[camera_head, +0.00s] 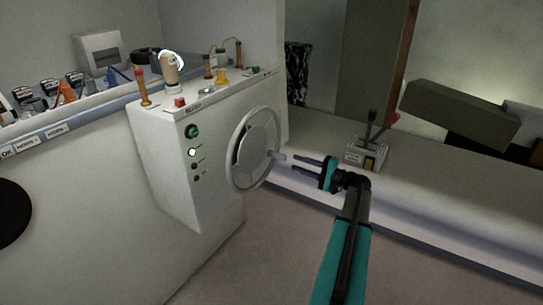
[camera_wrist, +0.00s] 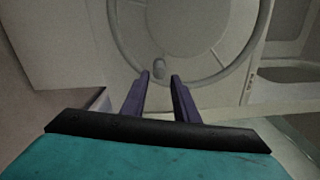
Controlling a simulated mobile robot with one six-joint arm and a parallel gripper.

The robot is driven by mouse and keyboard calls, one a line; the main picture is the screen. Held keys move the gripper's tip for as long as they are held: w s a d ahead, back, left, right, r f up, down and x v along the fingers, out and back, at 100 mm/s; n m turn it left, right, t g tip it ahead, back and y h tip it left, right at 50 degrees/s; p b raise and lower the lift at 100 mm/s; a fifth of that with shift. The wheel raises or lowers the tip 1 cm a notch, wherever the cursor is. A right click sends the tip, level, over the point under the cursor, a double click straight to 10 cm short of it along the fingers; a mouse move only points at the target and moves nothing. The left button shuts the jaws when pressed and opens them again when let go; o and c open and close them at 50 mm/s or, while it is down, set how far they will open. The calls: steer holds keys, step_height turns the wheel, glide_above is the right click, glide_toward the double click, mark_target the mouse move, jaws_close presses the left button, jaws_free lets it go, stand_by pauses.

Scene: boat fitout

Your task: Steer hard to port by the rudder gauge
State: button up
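The grey steering wheel (camera_head: 233,158) is on the side of a white console (camera_head: 165,165). A peg-like handle (camera_head: 277,156) sticks out from its right side. My gripper (camera_head: 296,164) points at the wheel, with its fingers apart and just short of the handle. In the wrist view my gripper (camera_wrist: 160,80) has its two dark fingers spread, with the handle knob (camera_wrist: 158,68) just beyond and between the tips. A green round dial (camera_head: 192,131) is on the console's front, above a lit white one (camera_head: 192,152); I cannot tell which is the rudder gauge, and no reading is legible.
Levers, a red button (camera_head: 180,102) and other small controls stand on the console top. A throttle box (camera_head: 367,154) with black and red levers sits on the white ledge behind my gripper. The floor in front is clear.

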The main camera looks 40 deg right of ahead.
mark_target(273, 155)
steer(key=shift+d, duration=0.15)
steer(key=p+x, duration=0.2)
steer(key=x, duration=1.1)
steer(key=shift+w, duration=0.25)
steer(key=shift+c, duration=0.4)
